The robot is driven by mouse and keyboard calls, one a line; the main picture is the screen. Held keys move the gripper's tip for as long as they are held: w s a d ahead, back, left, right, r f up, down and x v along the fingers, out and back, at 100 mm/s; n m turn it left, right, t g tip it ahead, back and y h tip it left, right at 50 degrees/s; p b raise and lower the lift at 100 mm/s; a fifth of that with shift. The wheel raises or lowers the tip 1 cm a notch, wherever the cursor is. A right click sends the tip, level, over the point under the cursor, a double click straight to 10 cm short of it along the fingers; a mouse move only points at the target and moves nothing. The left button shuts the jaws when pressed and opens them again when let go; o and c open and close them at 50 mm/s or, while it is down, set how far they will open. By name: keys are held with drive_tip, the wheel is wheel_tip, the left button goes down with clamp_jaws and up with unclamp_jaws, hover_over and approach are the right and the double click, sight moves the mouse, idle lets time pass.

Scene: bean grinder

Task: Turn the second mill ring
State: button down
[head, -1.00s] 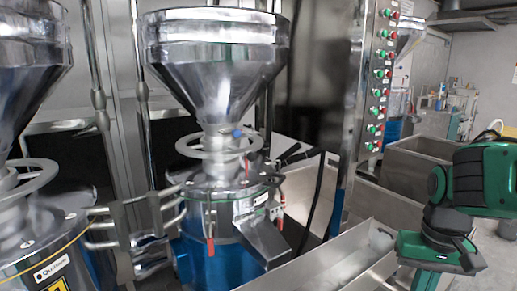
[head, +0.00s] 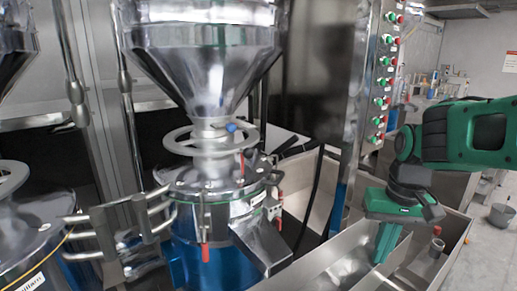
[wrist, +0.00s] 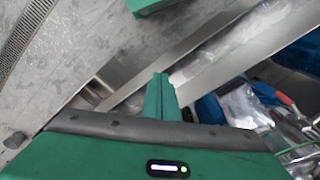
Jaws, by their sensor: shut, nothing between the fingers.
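The second mill stands left of the picture's middle in the head view, with a shiny steel hopper (head: 200,45) over a blue body. Its ring (head: 177,146), a flat grey metal wheel with a small blue knob (head: 231,127), circles the neck below the hopper. My gripper (head: 383,258) is shut and empty, pointing down over the metal trough, to the right of the ring and well apart from it. Its green fingers (wrist: 160,92) also show closed together in the wrist view. The ring cannot be made out in the wrist view.
The first mill's ring (head: 12,178) is cut by the left edge. A steel trough (head: 335,262) runs between the mill and my arm. A post with green and red buttons (head: 381,80) stands between them. A chute (head: 262,245) juts from the second mill.

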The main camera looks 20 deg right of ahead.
drive_tip(key=w+a+r+n+t+y, duration=0.1)
drive_tip(key=w+a+r+n+y, duration=0.15)
drive_tip(key=w+r, duration=0.65)
drive_tip(key=w+a+r+n+t+y, duration=0.15)
drive_tip(key=w+r+n, duration=0.3)
drive_tip(key=w, duration=0.75)
drive_tip(key=w+a+r+n+y, duration=0.3)
drive_tip(key=w+r, duration=0.5)
drive_tip(key=w, duration=0.3)
drive_tip(key=w+a+f, duration=0.1)
drive_tip(key=a+f, duration=0.6)
drive_tip(key=a, duration=0.2)
drive_tip(key=shift+w+a+f, duration=0.2)
drive_tip(key=shift+a+f, duration=0.05)
